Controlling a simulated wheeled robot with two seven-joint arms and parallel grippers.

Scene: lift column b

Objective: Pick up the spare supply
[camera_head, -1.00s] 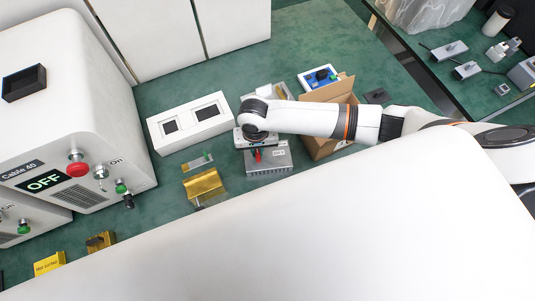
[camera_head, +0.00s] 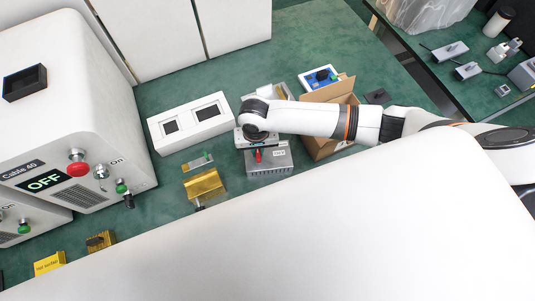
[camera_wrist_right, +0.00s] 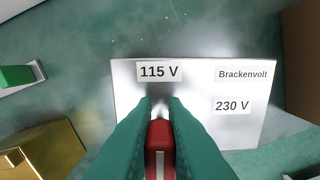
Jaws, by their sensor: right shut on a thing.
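A silver metal supply box (camera_head: 283,159) stands on the green bench below my right gripper. In the right wrist view its top face (camera_wrist_right: 200,120) carries the labels "115 V", "Brackenvolt" and "230 V". My right gripper (camera_head: 257,150) points down over the box. In the wrist view its teal fingers (camera_wrist_right: 160,108) are shut on a red piece (camera_wrist_right: 160,150) with a white stripe. The red piece (camera_head: 258,156) also shows in the head view, at the box's top. The fingers hide how it joins the box. My left gripper is not in view.
A gold block (camera_head: 204,184) stands left of the box, and an open cardboard box (camera_head: 320,147) stands close on its right. A white two-window unit (camera_head: 190,123) lies behind left. A large white cabinet (camera_head: 70,95) reading "OFF" fills the left.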

